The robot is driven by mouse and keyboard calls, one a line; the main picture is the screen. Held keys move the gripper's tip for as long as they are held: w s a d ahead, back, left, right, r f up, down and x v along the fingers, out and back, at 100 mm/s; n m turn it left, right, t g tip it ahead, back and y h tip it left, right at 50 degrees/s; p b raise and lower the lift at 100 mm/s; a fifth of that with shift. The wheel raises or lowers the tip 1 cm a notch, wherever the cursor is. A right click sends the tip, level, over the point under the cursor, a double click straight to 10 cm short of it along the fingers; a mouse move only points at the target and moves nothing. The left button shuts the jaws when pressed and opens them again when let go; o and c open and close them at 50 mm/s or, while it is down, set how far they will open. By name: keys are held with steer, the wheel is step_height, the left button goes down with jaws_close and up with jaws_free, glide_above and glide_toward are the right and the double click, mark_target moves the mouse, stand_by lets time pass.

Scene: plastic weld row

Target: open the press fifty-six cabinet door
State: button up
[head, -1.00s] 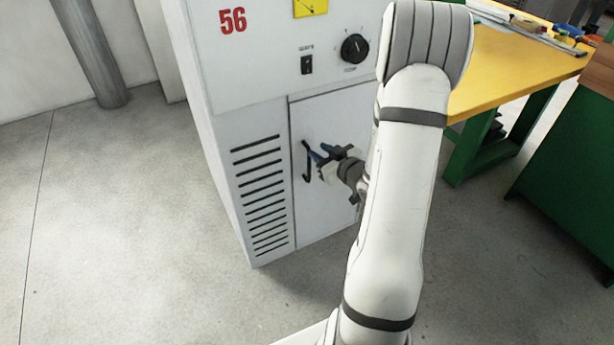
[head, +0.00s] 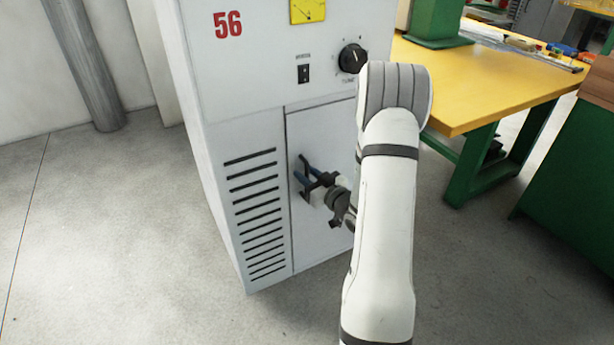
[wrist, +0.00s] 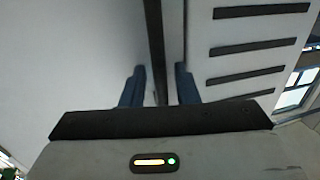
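The white press cabinet with the red number 56 (head: 228,24) stands in front of me. Its door (head: 318,250) looks shut, flush with the front. The dark vertical door handle (head: 304,161) is near the door's left edge, partly hidden by my gripper (head: 304,184). In the wrist view, the handle (wrist: 155,45) runs between the two blue fingers of my gripper (wrist: 160,84). Gaps show on both sides of the bar, so the fingers are open around it, not closed on it.
Dark vent slots (head: 254,215) are left of the door. A dial (head: 352,58) and a switch (head: 303,74) sit above it. A yellow-topped bench (head: 460,90) with green legs stands to the right. The floor (head: 110,240) left of the cabinet is clear.

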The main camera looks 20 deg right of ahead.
jaws_close()
stand_by(0.3)
stand_by(0.3)
